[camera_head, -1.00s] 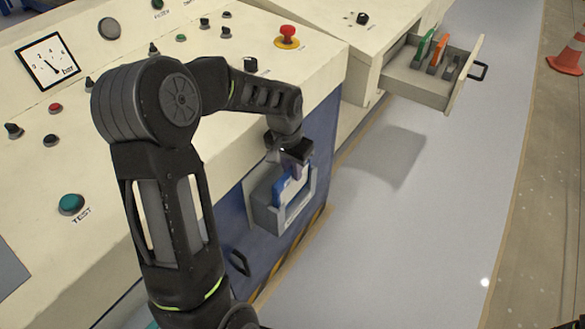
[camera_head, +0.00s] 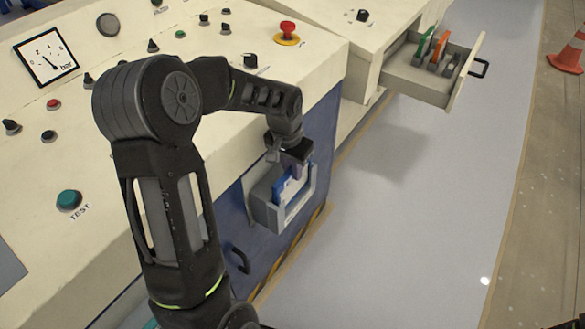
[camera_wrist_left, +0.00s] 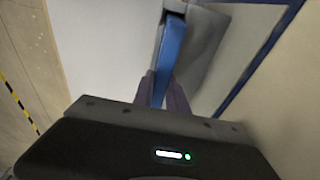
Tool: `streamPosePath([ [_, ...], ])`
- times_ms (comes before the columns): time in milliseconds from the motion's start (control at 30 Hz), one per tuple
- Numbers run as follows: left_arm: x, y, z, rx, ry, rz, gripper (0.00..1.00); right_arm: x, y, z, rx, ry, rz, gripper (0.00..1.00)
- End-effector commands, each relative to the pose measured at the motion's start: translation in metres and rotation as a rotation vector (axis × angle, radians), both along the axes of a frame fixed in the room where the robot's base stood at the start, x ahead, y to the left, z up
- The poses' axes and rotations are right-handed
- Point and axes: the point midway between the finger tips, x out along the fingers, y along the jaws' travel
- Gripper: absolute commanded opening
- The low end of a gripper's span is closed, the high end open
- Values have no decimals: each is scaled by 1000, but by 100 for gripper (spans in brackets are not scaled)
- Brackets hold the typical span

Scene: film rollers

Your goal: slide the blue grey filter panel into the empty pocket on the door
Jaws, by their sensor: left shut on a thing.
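The blue filter panel (camera_head: 283,187) sits partly inside the grey pocket (camera_head: 266,215) on the blue door (camera_head: 236,226) of the machine. Its lower part is hidden by the pocket's walls. My left gripper (camera_head: 292,172) is above the pocket, shut on the panel's upper part. In the left wrist view the blue panel (camera_wrist_left: 170,62) stands between the two fingers (camera_wrist_left: 164,92) and runs into the grey pocket (camera_wrist_left: 203,50). I cannot tell how deep the panel sits.
An open drawer (camera_head: 419,81) at the back right holds a green, an orange and a grey panel. The console top (camera_head: 215,145) carries knobs, a gauge and a red mushroom button (camera_head: 287,32). The floor (camera_head: 400,220) right of the door is clear. An orange cone (camera_head: 569,52) stands far right.

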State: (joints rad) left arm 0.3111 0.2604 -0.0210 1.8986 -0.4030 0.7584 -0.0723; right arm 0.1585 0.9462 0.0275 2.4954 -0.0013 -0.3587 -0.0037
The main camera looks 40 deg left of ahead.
Motion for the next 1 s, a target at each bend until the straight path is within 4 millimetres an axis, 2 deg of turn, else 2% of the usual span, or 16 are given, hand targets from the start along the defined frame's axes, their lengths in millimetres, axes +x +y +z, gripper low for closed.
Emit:
streamPosePath([
  [200,0,0,-5,0,0,0,0,0,0,-4,0,0,0,36],
  [233,0,0,-4,0,0,0,20,0,0,-3,0,0,0,36],
  [500,0,0,-4,0,0,0,42,0,0,-3,0,0,0,36],
  [833,0,0,-1,0,0,0,43,0,0,-2,0,0,0,36],
  [1000,-2,0,16,1,-3,1,43,0,0,0,0,0,0,36],
])
